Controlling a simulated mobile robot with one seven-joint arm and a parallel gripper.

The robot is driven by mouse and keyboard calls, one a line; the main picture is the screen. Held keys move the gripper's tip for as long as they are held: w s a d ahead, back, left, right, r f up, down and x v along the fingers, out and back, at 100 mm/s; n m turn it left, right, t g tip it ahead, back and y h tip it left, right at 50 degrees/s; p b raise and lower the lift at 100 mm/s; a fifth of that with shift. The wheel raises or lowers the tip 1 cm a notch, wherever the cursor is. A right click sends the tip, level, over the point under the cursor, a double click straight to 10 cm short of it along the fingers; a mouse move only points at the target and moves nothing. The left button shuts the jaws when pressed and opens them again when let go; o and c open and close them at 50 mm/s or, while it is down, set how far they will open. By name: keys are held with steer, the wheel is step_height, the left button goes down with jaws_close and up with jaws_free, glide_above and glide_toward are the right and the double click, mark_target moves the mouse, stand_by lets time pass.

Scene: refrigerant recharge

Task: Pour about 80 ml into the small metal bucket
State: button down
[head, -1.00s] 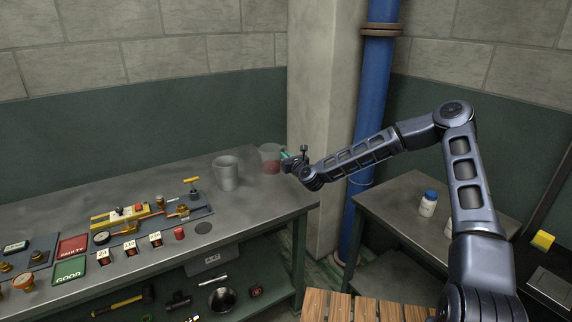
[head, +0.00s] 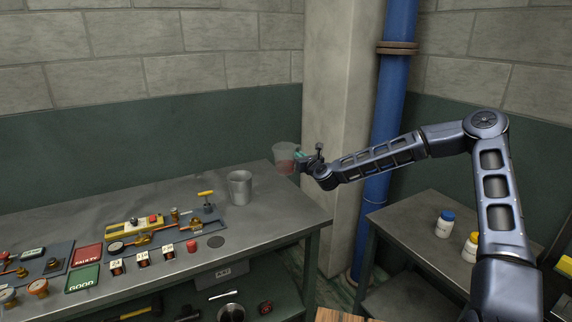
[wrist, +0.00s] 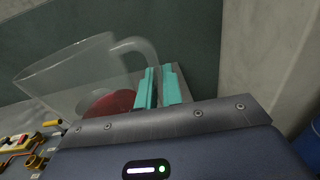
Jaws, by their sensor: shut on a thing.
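A small grey metal bucket (head: 240,187) stands upright near the right end of the workbench. A clear jug (head: 286,157) with some red liquid in it is held in the air to the right of the bucket and above the bench's right end. My gripper (head: 303,157) is shut on the jug. In the wrist view, the teal fingertips (wrist: 158,88) grip the handle of the jug (wrist: 75,80), which appears tilted there, with red liquid (wrist: 112,103) low inside. The bucket's inside is hidden.
The workbench (head: 285,212) holds a yellow-and-red fixture (head: 140,226), a red mat (head: 87,255), a green mat (head: 82,279) and several labelled pieces left of the bucket. A side table (head: 410,226) with bottles stands right, beyond a blue pipe (head: 388,110).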

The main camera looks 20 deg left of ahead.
steer(key=shift+m, duration=0.3)
steer(key=w+a+f, duration=0.3)
steer(key=f, duration=0.2)
steer(key=w+a+f, duration=0.4)
steer(key=f, duration=0.1)
steer(key=w+a+f, duration=0.3)
steer(key=f, duration=0.3)
steer(key=shift+w+a, duration=0.2)
steer(key=shift+w, duration=0.2)
steer(key=shift+r, duration=0.1)
steer(key=s+a+r+n, duration=0.2)
steer(key=r+n, duration=0.3)
steer(key=r, duration=0.2)
steer(key=s+a+r+n, duration=0.3)
steer(key=r+n, duration=0.3)
steer(key=r, duration=0.2)
steer(key=shift+a+r, duration=0.25)
steer(key=shift+s+a+r+n+b, duration=0.1)
steer(key=shift+s+a+n+b, duration=0.3)
steer(key=shift+n, duration=0.4)
